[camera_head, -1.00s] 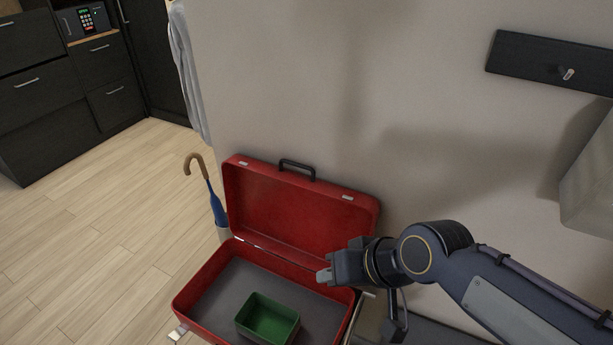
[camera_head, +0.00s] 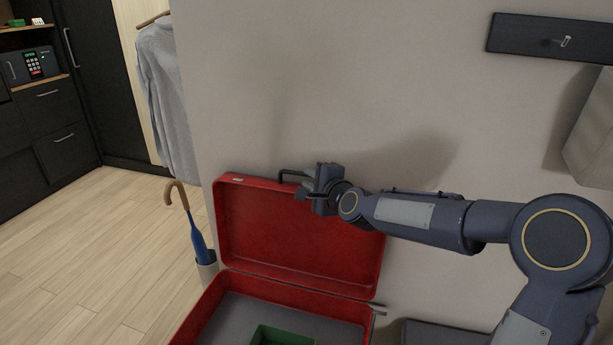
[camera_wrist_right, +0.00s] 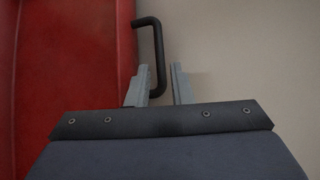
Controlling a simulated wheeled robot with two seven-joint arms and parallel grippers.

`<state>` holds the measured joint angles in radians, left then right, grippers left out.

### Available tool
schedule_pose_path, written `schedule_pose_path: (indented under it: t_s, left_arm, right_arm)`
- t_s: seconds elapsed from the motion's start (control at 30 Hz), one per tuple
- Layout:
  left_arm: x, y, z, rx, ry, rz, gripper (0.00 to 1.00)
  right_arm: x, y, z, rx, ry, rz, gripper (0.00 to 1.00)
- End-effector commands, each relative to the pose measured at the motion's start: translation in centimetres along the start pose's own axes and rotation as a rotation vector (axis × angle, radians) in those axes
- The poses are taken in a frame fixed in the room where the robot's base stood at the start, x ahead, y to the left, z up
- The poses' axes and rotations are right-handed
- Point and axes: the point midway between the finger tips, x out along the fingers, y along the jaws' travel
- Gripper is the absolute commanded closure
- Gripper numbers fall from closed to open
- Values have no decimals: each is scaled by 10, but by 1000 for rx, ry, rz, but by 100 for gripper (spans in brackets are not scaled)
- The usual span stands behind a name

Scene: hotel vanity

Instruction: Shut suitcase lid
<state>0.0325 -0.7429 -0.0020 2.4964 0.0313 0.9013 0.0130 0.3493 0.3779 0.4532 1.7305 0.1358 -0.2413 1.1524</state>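The red suitcase stands open. Its lid (camera_head: 285,240) is raised nearly upright by the wall, and its base (camera_head: 205,305) is cut off by the bottom of the head view. A black handle (camera_head: 290,174) is on the lid's top edge. My right gripper (camera_head: 307,187) is at that edge, beside the handle. In the right wrist view its two grey fingers (camera_wrist_right: 161,86) are apart. One end of the black handle (camera_wrist_right: 155,45) reaches down beside the left finger, into the gap. The red lid (camera_wrist_right: 70,60) is left of the fingers. My left gripper is not in view.
A green box (camera_head: 284,336) lies in the suitcase base. A blue umbrella (camera_head: 197,238) stands in a holder just left of the suitcase. The wall (camera_head: 400,90) is close behind the lid. Open wooden floor (camera_head: 90,250) lies to the left.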

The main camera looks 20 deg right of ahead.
Motion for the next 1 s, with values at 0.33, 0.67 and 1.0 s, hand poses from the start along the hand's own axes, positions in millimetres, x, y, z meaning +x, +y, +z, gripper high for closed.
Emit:
schedule_pose_path:
  t_s: [0.33,0.67,1.0]
  left_arm:
    - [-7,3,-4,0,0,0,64]
    - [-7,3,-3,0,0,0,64]
    - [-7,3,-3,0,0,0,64]
  right_arm:
    - [39,0,0,-3,0,2,80]
    - [40,1,0,-4,0,1,88]
    - [40,1,0,-4,0,2,100]
